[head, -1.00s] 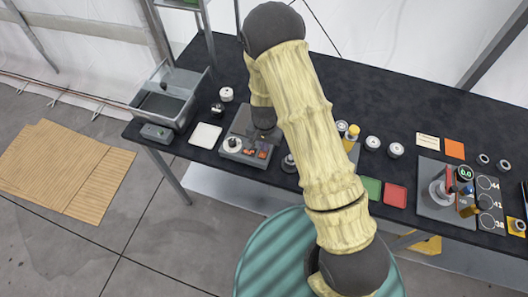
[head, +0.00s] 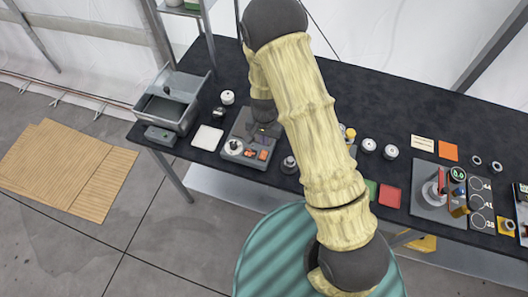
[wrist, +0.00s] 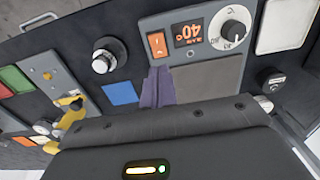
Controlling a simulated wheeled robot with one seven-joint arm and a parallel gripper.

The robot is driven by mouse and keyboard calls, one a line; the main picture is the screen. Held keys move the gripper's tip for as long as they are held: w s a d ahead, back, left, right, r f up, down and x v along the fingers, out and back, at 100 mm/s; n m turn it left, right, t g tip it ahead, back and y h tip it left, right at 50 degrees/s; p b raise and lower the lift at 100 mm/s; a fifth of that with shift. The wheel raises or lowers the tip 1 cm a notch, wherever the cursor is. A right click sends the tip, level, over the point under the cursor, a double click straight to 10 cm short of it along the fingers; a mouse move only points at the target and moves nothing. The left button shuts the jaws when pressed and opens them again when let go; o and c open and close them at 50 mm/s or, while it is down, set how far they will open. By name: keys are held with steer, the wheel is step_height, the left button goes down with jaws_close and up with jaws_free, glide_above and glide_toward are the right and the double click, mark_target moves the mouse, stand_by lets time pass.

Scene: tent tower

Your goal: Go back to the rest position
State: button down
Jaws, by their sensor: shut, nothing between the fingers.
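My arm reaches over the dark table in the head view and partly hides its middle. My gripper (wrist: 158,88) shows as two purple fingers pressed together in the wrist view, with nothing between them. It is over the grey control box (wrist: 205,85), beside the box's orange switch and display. I cannot tell the gap between fingertips and box. The box also shows in the head view (head: 236,135), below the wrist.
A blue square (wrist: 120,93) and a round knob (wrist: 103,62) lie near the fingers. A grey bin (head: 172,103) stands at the table's left end. A scale (head: 428,190) stands on the right. A teal drum (head: 270,255) is in front.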

steer(key=shift+r, duration=0.6)
steer(key=s+d+r+n+t+b, duration=0.2)
steer(key=s+d+r+n+b, duration=0.2)
steer(key=s+d+r+b, duration=0.3)
steer(key=s+d+r, duration=0.5)
steer(key=d+r, duration=0.1)
steer(key=r, duration=0.2)
steer(key=shift+s+d+r+t, duration=0.15)
steer(key=shift+s+d+t, duration=0.15)
steer(key=shift+d, duration=0.1)
steer(key=shift+w, duration=0.1)
stand_by(0.9)
